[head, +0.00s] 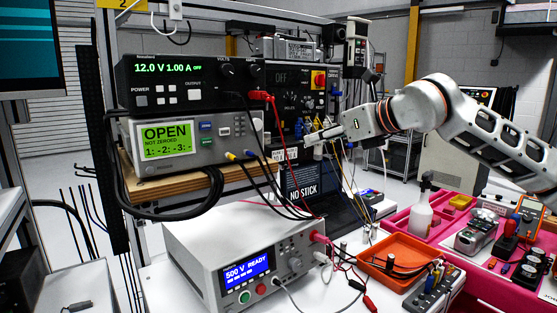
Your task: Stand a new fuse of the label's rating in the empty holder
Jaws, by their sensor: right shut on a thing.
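My right gripper (308,139) reaches in from the right, in front of the dark panel with the red-and-yellow switch (319,80). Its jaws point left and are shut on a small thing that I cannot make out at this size. Blue and yellow plugs or wires show close behind and below the fingers. I cannot make out an empty fuse holder, a loose fuse or a readable rating label. My left gripper is not in view.
A power supply (187,82) and a meter reading OPEN (200,157) stand on a wooden shelf at left. A 500 V tester (245,250) stands on the white bench. An orange tray (385,263) and pink trays with tools lie at right. Cables hang between.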

